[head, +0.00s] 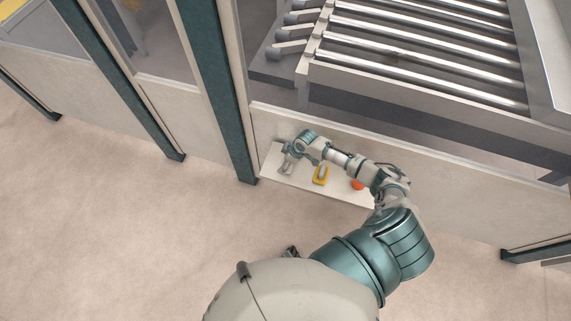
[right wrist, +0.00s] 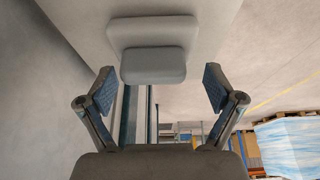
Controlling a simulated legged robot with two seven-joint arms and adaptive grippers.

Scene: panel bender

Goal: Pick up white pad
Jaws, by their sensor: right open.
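The white pad (right wrist: 153,66) shows in the right wrist view as a pale grey rounded block in front of a wider pale block or plate (right wrist: 150,27). I cannot tell whether these two are one piece. My right gripper (right wrist: 160,88) is open, its blue-padded fingers apart on either side and below the pad in the picture, with nothing visibly held. In the head view my right gripper (head: 288,163) is over the left end of a white shelf (head: 305,184); the pad cannot be told apart from it there. My left gripper is not in view.
A yellow piece with a grey middle (head: 320,175) and an orange-red round piece (head: 357,184) are on the shelf, right of the gripper. A low wall panel, dark green posts (head: 218,80) and a roller conveyor (head: 420,45) stand behind. The floor in front is clear.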

